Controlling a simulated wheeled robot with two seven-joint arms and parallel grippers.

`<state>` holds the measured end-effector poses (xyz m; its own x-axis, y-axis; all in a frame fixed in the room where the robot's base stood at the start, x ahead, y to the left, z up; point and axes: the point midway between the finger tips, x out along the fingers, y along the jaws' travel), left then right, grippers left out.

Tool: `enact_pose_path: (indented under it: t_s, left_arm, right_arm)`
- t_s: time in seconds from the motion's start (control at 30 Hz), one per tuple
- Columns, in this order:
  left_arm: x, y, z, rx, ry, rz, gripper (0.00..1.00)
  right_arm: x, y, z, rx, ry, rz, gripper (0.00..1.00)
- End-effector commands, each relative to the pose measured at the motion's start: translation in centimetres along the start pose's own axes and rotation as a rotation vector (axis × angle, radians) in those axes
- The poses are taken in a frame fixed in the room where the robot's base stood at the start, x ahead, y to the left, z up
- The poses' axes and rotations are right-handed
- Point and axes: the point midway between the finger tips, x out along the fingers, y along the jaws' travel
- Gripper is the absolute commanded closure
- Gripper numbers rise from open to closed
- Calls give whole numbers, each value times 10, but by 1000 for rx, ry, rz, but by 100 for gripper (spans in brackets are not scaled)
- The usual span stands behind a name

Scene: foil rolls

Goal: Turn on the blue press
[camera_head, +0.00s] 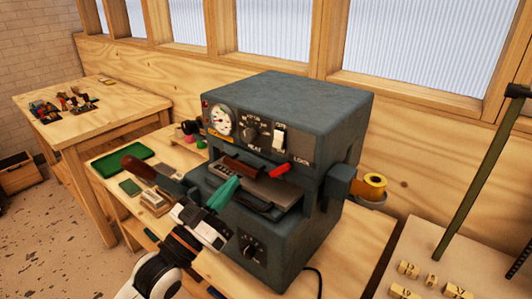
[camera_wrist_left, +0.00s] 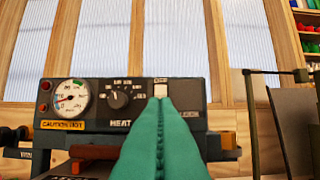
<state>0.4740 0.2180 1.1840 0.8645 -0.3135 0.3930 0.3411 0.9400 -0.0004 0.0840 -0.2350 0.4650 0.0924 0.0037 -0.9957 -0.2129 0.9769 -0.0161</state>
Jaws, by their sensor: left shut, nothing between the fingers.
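The blue-grey press (camera_head: 290,103) stands on the wooden bench. Its front panel has a round gauge (camera_head: 220,121), a black heat knob (camera_head: 250,133) and a white switch (camera_head: 279,137) at the panel's right. My left gripper (camera_head: 237,181) has green fingers, shut and empty, in front of the press and lower than the switch in the head view. In the left wrist view the closed fingertips (camera_wrist_left: 160,101) overlap the lower part of the white switch (camera_wrist_left: 160,89); contact cannot be told. My right gripper is not in view.
A red-tipped handle (camera_head: 280,171) sticks out below the panel. A gold foil roll (camera_head: 373,186) sits at the press's right side. A green tray (camera_head: 122,160) lies on the bench at left. A second table (camera_head: 90,118) stands behind left.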

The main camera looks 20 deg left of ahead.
Motion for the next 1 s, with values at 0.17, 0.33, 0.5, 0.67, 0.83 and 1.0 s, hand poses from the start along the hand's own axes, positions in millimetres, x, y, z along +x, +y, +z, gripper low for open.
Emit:
enact_pose_path:
  t_s: [0.17, 0.33, 0.5, 0.67, 0.83, 1.0]
  left_arm:
    - [36, 0, 5, -2, -2, 0, 100]
    - [74, 0, 6, -1, -2, 0, 100]
    - [101, 0, -6, -1, 4, 1, 100]
    - [113, 0, -21, -1, 3, 0, 100]
    - [118, -1, -28, 0, 2, -1, 100]
    - [118, -1, -29, 0, 2, -1, 100]
  right_arm:
    - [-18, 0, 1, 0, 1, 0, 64]
    - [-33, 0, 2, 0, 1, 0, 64]
    - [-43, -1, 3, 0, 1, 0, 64]
    - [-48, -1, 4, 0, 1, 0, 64]
    - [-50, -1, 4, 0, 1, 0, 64]
    - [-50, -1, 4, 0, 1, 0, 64]
